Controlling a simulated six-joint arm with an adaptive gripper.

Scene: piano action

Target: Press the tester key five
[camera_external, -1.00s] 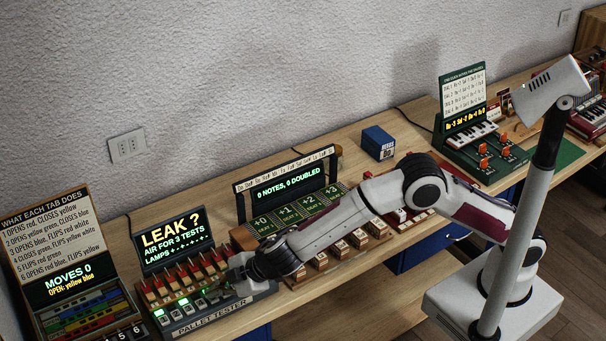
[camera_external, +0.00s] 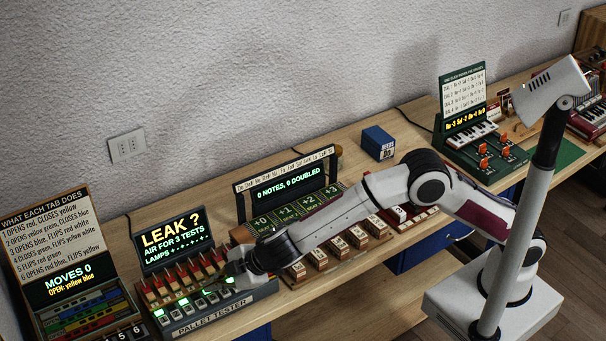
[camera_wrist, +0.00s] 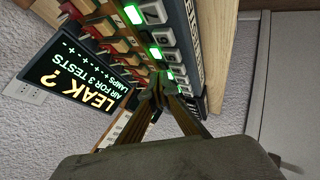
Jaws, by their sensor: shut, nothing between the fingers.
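The pallet tester (camera_external: 222,310) stands at the left of the bench, with a row of pale keys (camera_external: 201,304) along its front and red-tipped pieces behind them. Several green lamps (camera_external: 158,313) glow by the keys. Its screen (camera_external: 173,239) reads "LEAK ?", "AIR FOR 3 TESTS" and a LAMPS line of plus and minus signs. My gripper (camera_external: 229,272) is shut and empty over the right end of the key row. In the wrist view the closed fingertips (camera_wrist: 158,80) hide part of the row near the lit lamps (camera_wrist: 155,52). Contact with a key cannot be told.
A tab panel reading "MOVES 0" (camera_external: 68,280) stands close on the left. A note counter (camera_external: 285,182) with wooden blocks (camera_external: 318,260) is close on the right, under my arm. A blue box (camera_external: 378,143) sits farther back.

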